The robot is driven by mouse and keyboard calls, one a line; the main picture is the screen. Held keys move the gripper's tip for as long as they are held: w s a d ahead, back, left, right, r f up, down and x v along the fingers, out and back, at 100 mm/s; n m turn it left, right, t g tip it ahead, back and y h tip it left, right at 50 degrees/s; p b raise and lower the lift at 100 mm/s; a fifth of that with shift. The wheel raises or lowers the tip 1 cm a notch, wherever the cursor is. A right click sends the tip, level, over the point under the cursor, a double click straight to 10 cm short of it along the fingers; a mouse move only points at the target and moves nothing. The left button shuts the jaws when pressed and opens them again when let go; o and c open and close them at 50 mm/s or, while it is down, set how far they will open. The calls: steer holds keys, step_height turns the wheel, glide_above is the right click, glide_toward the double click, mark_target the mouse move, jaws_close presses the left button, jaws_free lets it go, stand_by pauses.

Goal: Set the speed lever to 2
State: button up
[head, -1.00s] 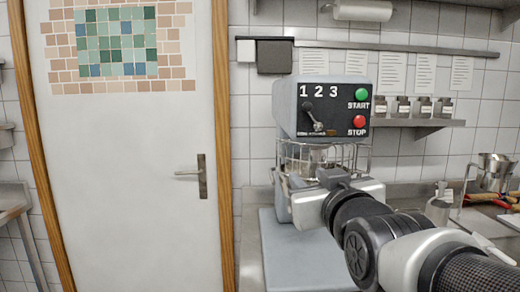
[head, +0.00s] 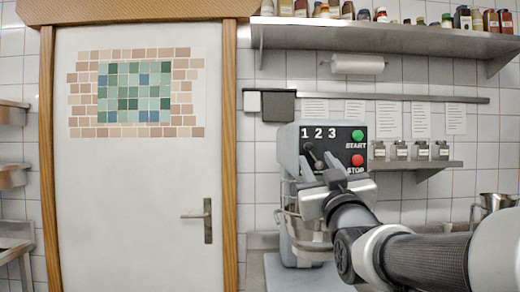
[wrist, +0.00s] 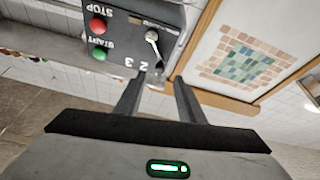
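The mixer (head: 290,150) has a dark panel with digits 1, 2, 3, a green START button (head: 357,135) and a red STOP button (head: 357,160). Its speed lever (head: 309,149) has a dark knob and a silver base, and leans up and left toward 1. In the wrist view the panel is upside down. The lever's silver base (wrist: 152,36) shows there, with its dark knob lower down, near the gap between my fingertips. My gripper (wrist: 160,80) is open and empty, just in front of the panel. Contact with the lever cannot be told.
The mixer's bowl (head: 303,228) and wire guard sit below my gripper. A shelf with jars (head: 420,152) is right of the mixer, and a longer shelf (head: 400,38) is above. A white door (head: 140,200) stands left. A metal pot (head: 493,203) is at the right.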

mark_target(310, 149)
steer(key=x, duration=0.7)
steer(key=shift+p, duration=0.4)
jaws_close()
